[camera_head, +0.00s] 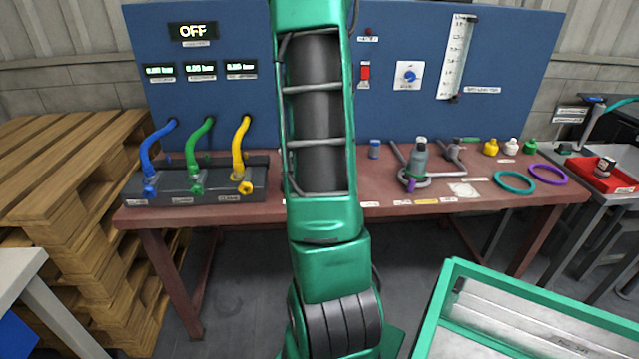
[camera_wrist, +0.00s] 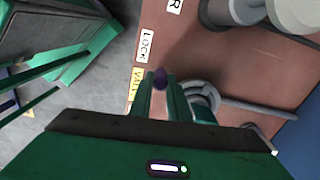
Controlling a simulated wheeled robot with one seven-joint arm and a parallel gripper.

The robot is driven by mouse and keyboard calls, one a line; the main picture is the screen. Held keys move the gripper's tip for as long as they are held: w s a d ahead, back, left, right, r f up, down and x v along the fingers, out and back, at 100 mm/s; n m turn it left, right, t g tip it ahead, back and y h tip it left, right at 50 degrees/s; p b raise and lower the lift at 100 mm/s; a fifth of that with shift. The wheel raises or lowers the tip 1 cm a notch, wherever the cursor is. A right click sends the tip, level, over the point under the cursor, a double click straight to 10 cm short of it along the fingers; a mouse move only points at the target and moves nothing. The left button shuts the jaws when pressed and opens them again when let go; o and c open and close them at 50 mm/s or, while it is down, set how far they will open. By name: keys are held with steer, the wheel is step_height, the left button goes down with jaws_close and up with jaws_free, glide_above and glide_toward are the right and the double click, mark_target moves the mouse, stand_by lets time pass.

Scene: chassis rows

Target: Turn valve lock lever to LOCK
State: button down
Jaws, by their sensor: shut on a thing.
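My gripper (camera_wrist: 172,92) shows in the wrist view, its green fingers closed around a small dark purple knob (camera_wrist: 160,78), which looks like the handle end of the valve lock lever. The knob sits beside a white LOCK label (camera_wrist: 145,45) and a yellow label beginning VAL (camera_wrist: 137,80), near the seam between them. The rest of the lever is hidden by the fingers. A grey ring-shaped fitting (camera_wrist: 205,92) lies just right of the fingers.
The reddish-brown table (camera_head: 545,190) carries a hose block (camera_head: 200,190) at left, a grey-green upright cylinder (camera_head: 418,160), and teal (camera_head: 514,191) and purple rings (camera_head: 548,182) at right. A blue panel (camera_head: 250,25) stands behind. A green-framed cart (camera_head: 445,300) is front right.

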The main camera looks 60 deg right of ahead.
steer(key=shift+w+r, duration=0.15)
steer(key=shift+w, duration=0.3)
steer(key=c, duration=1.7)
jaws_free()
steer(key=shift+o, duration=0.2)
steer(key=shift+s, duration=0.1)
step_height(320, 180, up, 11)
steer(key=shift+f, duration=0.2)
